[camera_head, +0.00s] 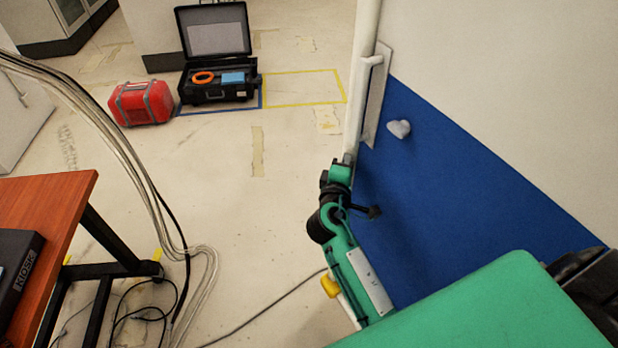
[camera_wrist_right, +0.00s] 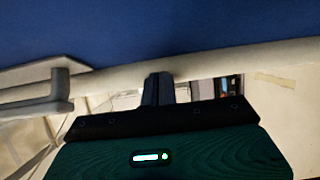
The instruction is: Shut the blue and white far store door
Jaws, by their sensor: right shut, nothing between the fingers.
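The blue and white door (camera_head: 440,190) fills the right side of the head view, white above and blue below. It stands open, with its pale free edge (camera_head: 357,110) facing the room. A lever handle on a metal plate (camera_head: 376,95) sits near that edge; the handle also shows at left in the wrist view (camera_wrist_right: 60,92). My right gripper (camera_head: 347,160) is at the door's edge, below the handle. In the wrist view its fingers (camera_wrist_right: 158,88) are shut and empty, against or just beside the pale edge; contact is unclear. My left gripper is out of view.
A wooden table (camera_head: 60,200) with a black kiosk box (camera_head: 18,275) stands at left, with cables hanging beside it. A red case (camera_head: 142,103) and an open black toolbox (camera_head: 218,90) lie on the floor farther back. The middle floor is clear.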

